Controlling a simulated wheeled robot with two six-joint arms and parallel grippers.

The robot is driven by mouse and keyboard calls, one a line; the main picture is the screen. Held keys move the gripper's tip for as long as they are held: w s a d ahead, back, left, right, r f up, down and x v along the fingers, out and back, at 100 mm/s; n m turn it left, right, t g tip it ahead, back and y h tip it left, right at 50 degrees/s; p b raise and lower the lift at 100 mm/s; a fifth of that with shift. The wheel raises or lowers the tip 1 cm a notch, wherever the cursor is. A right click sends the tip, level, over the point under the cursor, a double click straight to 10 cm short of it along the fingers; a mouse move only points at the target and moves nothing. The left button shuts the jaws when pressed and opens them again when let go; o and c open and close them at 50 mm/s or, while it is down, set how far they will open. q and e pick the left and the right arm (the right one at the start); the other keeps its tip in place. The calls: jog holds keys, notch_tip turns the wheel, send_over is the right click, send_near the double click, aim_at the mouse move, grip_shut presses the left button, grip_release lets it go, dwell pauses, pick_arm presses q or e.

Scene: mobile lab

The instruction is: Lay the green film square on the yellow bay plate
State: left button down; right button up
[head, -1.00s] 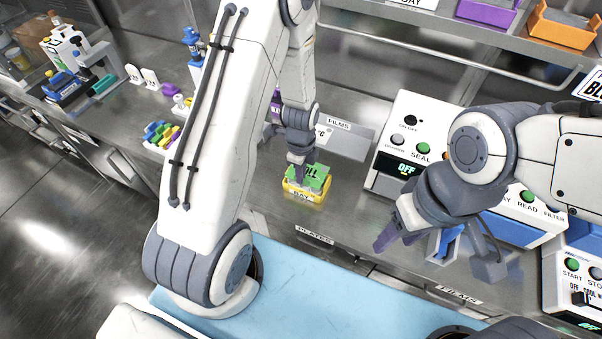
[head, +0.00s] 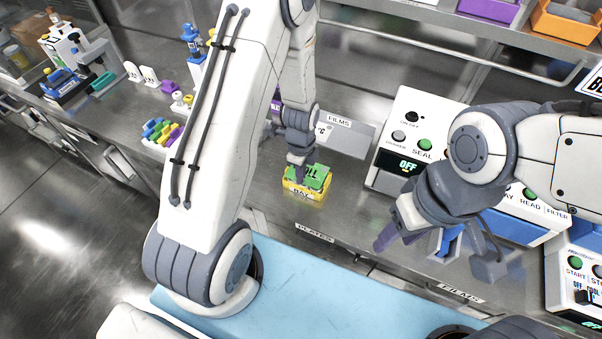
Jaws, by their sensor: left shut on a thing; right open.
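The green film square (head: 316,178) is at the yellow bay plate (head: 304,193), over its top, in the middle of the head view. My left gripper (head: 299,176) comes down from above and is shut on the film's near left part. The film looks slightly tilted; I cannot tell whether it touches the plate all over. My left fingers hide part of the film. My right gripper (head: 436,252) is open and empty, well to the right of the plate, above the bench front.
A sealer machine (head: 408,140) with an OFF display stands right of the plate. A grey box labelled FILMS (head: 347,142) is behind it. A rack of coloured pieces (head: 162,133) is at left. Bench shows free room in front of the plate.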

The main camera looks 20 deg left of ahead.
pick_arm(q)
jog(key=shift+f+b, duration=0.65)
jog(key=shift+f, duration=0.3)
jog(key=c, duration=0.9)
grip_release()
jog(key=shift+c, duration=0.2)
notch_tip(320, 180, up, 11)
jog(key=shift+f+b, duration=0.2)
jog(key=shift+b, duration=0.25)
